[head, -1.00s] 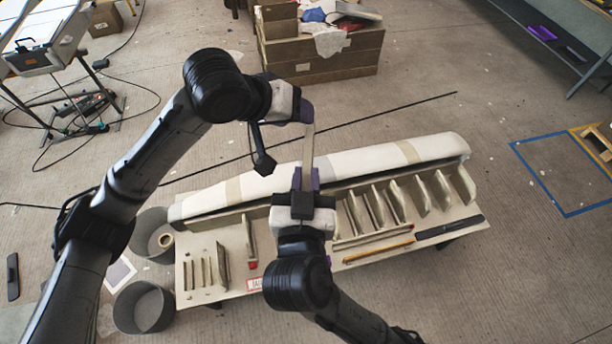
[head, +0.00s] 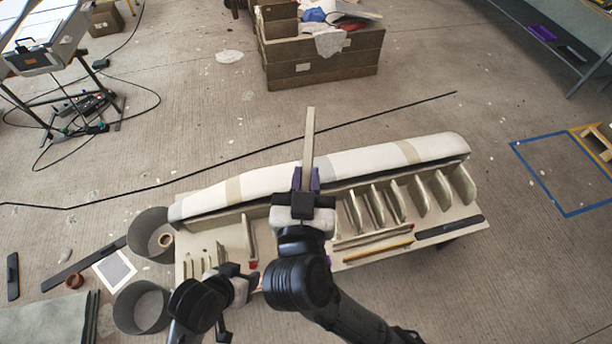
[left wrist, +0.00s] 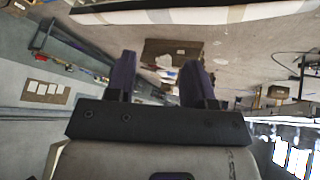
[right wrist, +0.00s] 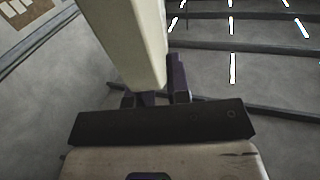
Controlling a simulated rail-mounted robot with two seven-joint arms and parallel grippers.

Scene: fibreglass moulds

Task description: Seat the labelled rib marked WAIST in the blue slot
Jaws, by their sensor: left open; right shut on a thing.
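My right gripper (head: 307,182) is shut on a pale, narrow rib (head: 309,135), held upright in front of the long cream mould (head: 270,180). In the right wrist view the rib (right wrist: 135,40) rises from between the jaws (right wrist: 155,95); no marking on it is legible. My left gripper (head: 243,275) is low over the board's front left part. Its jaws (left wrist: 158,78) are open and empty in the left wrist view. I cannot make out the blue slot or the word WAIST; my arms hide part of the board.
Several upright ribs (head: 420,195) stand along the right half of the board (head: 235,240). A yellow-brown strip (head: 378,252) and a dark bar (head: 450,229) lie at its front. Two grey tubs (head: 142,308) (head: 150,232) stand at its left.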

